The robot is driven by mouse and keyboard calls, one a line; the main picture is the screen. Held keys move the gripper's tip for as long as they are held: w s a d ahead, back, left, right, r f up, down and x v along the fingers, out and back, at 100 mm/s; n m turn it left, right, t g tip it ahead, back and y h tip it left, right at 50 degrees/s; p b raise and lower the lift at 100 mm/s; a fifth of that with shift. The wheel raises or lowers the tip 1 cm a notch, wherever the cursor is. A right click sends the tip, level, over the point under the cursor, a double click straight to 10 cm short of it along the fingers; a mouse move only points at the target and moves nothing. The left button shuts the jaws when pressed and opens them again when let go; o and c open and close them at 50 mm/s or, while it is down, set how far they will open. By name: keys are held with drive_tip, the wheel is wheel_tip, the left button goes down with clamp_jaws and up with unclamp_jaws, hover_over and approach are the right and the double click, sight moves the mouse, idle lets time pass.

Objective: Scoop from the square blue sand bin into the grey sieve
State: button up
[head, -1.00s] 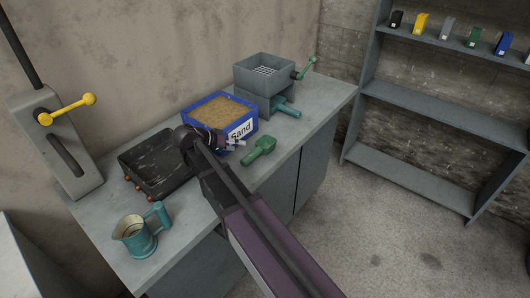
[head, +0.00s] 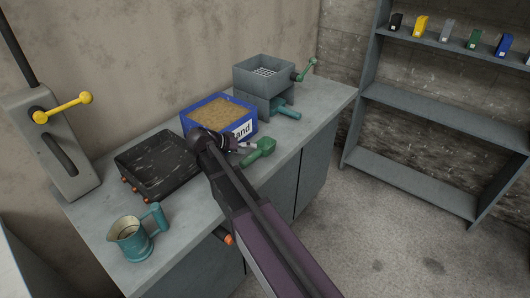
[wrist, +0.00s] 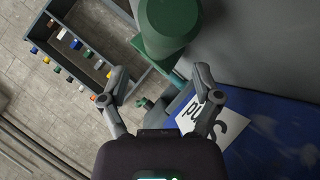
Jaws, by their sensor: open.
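The square blue sand bin (head: 242,130) stands at the back of the bench, full of tan sand (head: 222,113). The grey sieve (head: 262,88), a box with a mesh top and a green crank, stands behind it to the right. A green scoop (head: 262,148) lies on the bench in front of the bin. My gripper (head: 249,147) is just left of the scoop, its fingers partly hidden by my arm. In the wrist view my gripper (wrist: 160,78) is open and empty. The green scoop (wrist: 166,28) is just beyond the fingertips, and the labelled blue bin (wrist: 275,135) lies to the right.
A black tray (head: 160,170) and a teal jug (head: 135,240) stand on the bench to the left. A teal handle (head: 286,110) sticks out under the sieve. A yellow lever (head: 65,108) stands at far left. Shelves (head: 430,110) are at right, with clear floor before them.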

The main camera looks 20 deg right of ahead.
drive_tip(key=shift+b+x, duration=0.4)
drive_tip(key=shift+x, duration=0.85)
clamp_jaws()
